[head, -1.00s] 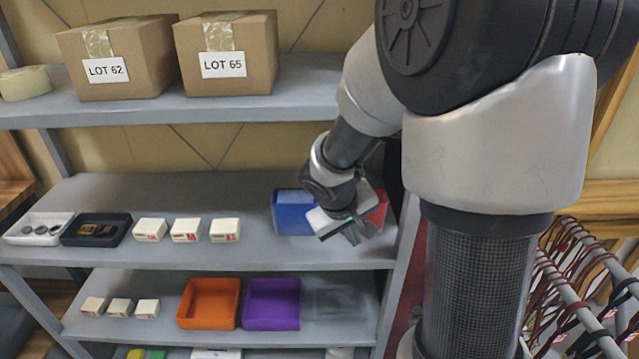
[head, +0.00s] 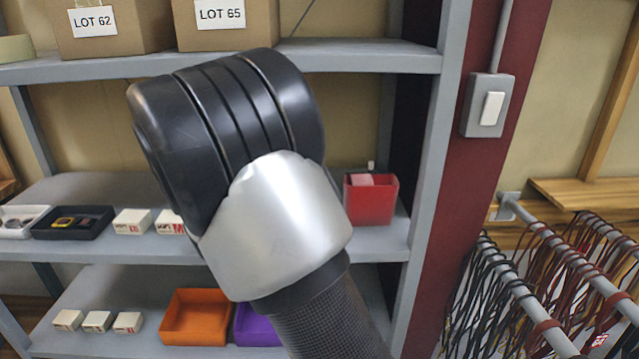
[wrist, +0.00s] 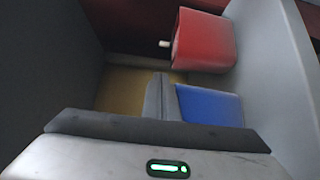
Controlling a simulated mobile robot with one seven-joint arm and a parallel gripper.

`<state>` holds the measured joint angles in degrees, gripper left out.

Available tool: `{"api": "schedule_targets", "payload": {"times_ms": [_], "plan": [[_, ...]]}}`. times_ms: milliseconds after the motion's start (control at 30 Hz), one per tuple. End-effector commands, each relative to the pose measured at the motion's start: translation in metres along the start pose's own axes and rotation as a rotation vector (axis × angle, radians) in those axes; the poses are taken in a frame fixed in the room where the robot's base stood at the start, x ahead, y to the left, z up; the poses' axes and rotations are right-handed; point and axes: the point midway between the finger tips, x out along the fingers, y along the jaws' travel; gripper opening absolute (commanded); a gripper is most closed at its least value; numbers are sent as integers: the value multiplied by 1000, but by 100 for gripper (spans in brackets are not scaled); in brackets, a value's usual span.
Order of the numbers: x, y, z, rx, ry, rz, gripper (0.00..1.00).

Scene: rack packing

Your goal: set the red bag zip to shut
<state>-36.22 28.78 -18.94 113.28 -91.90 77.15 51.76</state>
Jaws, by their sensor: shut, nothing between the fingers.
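The red bag (head: 370,203) looks like a red box-shaped pouch at the right end of the middle shelf. A pinkish patch shows at its top, and a small pale tab (head: 371,165) stands up at its back edge. In the wrist view the red bag (wrist: 205,42) is at the upper right, with the pale tab (wrist: 165,44) sticking out to its left. My gripper (wrist: 158,80) is shut and empty, apart from the bag and below the tab in that picture. In the head view my arm hides the gripper. I cannot tell the zip's state.
A blue bin (wrist: 210,106) is close beside my fingers in the wrist view; my arm hides it in the head view. A grey upright (head: 425,170) stands right of the bag. Small white boxes (head: 133,222) and a black tray (head: 72,222) are farther left.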

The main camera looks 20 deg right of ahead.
Motion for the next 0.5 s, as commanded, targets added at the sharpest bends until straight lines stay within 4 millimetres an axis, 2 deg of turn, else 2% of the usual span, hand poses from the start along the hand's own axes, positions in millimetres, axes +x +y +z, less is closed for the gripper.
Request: {"api": "schedule_targets", "payload": {"times_ms": [33,300,500], "plan": [[13,-2,2,0,-6,1,0],[70,-2,1,0,-4,-1,0],[90,-2,21,0,-3,-3,0]]}}
